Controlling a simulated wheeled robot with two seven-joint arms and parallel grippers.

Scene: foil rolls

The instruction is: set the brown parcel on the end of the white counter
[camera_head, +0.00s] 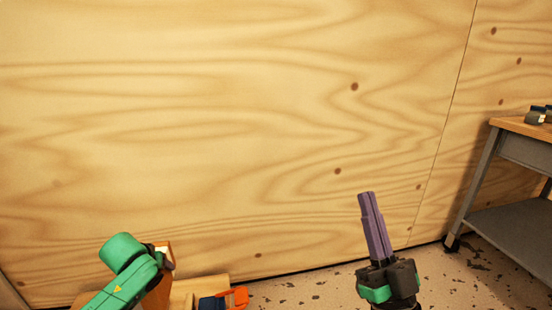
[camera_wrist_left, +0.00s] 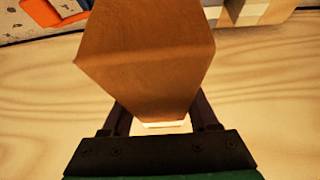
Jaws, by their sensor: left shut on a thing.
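The brown parcel (camera_wrist_left: 150,55) is a box that fills the upper middle of the left wrist view. My left gripper (camera_wrist_left: 160,115) is shut on it, with one dark finger on each side. In the head view, a brown piece of what looks like the parcel (camera_head: 159,292) shows beside my green left arm, which partly hides it. My right gripper (camera_head: 367,195) points up in front of the wooden wall, its purple fingers together with nothing between them. I see no white counter in either view.
A plywood wall (camera_head: 230,120) fills most of the head view. At the bottom are light wooden blocks (camera_head: 205,284) and an orange object (camera_head: 240,296). A grey workbench (camera_head: 525,150) with a wooden top stands at the right. Speckled floor (camera_head: 300,290) is bare between them.

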